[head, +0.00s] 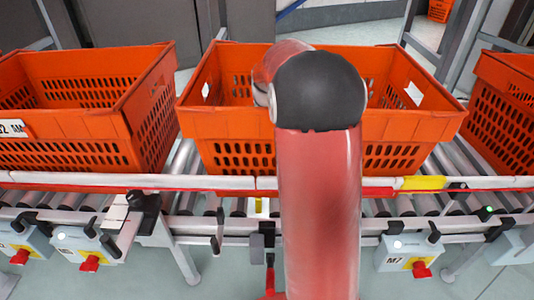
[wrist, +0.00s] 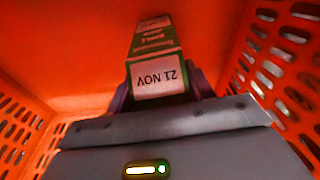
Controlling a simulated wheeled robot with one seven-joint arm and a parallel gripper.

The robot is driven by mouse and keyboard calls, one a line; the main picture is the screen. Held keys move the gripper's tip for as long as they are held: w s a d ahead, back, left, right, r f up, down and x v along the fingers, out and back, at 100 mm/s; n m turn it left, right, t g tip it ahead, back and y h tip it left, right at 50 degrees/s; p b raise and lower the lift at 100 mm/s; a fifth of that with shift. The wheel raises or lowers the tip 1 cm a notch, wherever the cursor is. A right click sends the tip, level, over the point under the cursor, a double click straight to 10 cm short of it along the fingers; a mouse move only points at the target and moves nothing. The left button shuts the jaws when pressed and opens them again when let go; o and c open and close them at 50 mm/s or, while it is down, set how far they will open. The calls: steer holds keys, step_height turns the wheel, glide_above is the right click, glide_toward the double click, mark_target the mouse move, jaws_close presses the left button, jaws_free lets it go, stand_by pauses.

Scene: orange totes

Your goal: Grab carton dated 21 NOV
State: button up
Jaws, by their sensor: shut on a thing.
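A small green and white carton (wrist: 153,40) shows in the wrist view, with a label reading 21 NOV upside down on its near end. My gripper (wrist: 160,88) is shut on the carton, with dark fingers at both sides of it. The carton and gripper are inside an orange tote (wrist: 70,60), whose slotted walls rise on both sides. In the head view my red arm reaches over the middle orange tote (head: 425,122) and hides much of its inside. The gripper and carton are hidden there.
Another orange tote (head: 75,85) stands to the left and one more (head: 500,110) to the right. The totes sit on a roller conveyor with a pale front rail (head: 130,181). Small control boxes with red knobs (head: 88,263) hang along its front.

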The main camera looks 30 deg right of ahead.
jaws_close()
steer(key=shift+r, duration=0.1)
